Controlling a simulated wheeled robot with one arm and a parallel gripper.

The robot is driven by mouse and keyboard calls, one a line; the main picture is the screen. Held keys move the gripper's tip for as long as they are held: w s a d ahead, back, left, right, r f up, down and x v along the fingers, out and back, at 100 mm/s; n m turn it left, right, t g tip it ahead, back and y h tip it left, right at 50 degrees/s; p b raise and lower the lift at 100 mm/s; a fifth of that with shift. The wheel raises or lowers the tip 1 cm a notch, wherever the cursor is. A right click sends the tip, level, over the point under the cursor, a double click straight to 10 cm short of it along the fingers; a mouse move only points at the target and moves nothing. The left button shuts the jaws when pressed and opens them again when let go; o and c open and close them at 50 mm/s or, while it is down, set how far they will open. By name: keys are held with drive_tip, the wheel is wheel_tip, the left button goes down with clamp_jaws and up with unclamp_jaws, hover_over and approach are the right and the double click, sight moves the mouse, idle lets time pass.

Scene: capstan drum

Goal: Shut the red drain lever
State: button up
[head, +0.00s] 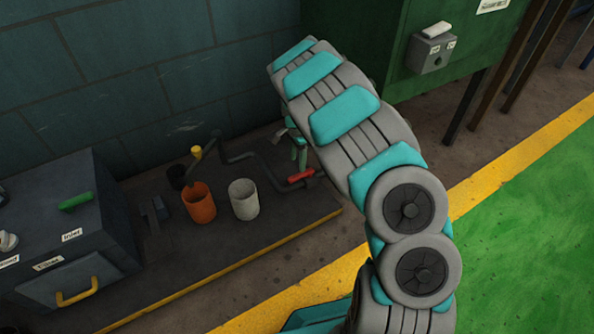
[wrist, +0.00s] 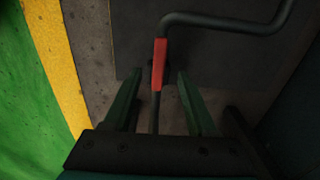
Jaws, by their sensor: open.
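The red drain lever (head: 301,176) sits on a dark pipe at the right end of the low dark platform. In the wrist view the red lever (wrist: 159,64) lies in line with the pipe, just beyond and between my fingertips. My gripper (wrist: 155,82) is open, with one green finger on each side of the pipe end and a gap to each. No contact with the lever shows. In the head view my gripper (head: 297,145) is partly hidden behind my arm, near the lever.
An orange cup (head: 198,203) and a white cup (head: 244,199) stand on the platform (head: 235,237). A dark cabinet (head: 65,230) with a yellow handle is at left. A green cabinet (head: 400,50) stands behind my arm. The green floor at right is clear.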

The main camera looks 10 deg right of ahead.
sight(298, 175)
wheel_tip(298, 175, down, 6)
drive_tip(key=shift+f+b, duration=0.15)
drive_tip(key=shift+b, duration=0.2)
clamp_jaws()
idle(0.4)
idle(0.9)
